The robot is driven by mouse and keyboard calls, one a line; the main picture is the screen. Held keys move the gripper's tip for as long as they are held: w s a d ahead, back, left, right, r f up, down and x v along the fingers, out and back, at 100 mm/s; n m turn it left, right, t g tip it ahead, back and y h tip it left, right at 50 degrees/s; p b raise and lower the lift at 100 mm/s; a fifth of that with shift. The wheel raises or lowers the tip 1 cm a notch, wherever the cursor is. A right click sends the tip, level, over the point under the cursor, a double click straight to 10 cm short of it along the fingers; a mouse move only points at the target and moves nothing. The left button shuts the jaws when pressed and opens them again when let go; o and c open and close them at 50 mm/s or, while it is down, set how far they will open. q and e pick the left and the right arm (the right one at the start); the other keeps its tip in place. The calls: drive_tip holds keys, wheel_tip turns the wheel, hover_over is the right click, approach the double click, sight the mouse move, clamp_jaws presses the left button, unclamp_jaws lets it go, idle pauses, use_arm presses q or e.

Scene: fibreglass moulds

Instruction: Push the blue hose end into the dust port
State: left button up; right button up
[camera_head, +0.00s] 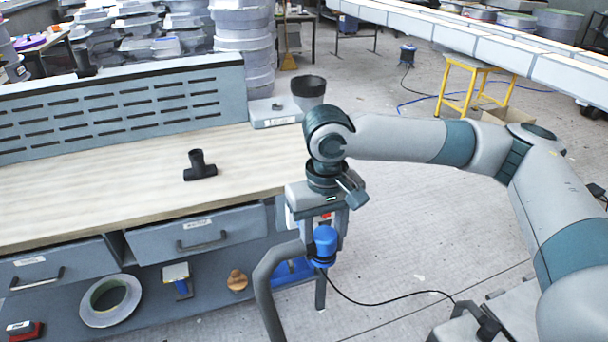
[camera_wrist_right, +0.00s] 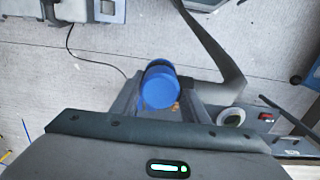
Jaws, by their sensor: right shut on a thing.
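The blue hose end (camera_head: 325,240) is a short blue cylinder held below my right wrist, off the front right corner of the workbench. It also shows in the wrist view (camera_wrist_right: 160,88). My right gripper (camera_head: 322,226) points down and is shut on it. A grey hose (camera_head: 266,285) curves from near the blue end down to the left. A black T-shaped fitting (camera_head: 199,166) stands on the bench top, apart from the hose end; I cannot tell whether it is the dust port. My left gripper is not in view.
The wooden bench top (camera_head: 90,190) is mostly bare, with a slotted panel (camera_head: 120,105) behind. A grey box (camera_head: 275,112) and a dark bin (camera_head: 308,92) are near its back right. A tape roll (camera_head: 110,300) lies below the drawers. A black cable (camera_head: 385,302) crosses the floor.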

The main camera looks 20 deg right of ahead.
drive_tip(key=s+f, duration=0.4)
drive_tip(key=f, duration=0.6)
drive_tip(key=s+f, duration=0.4)
drive_tip(key=f, duration=0.6)
drive_tip(key=shift+s, duration=0.35)
drive_tip(key=shift+w, duration=0.1)
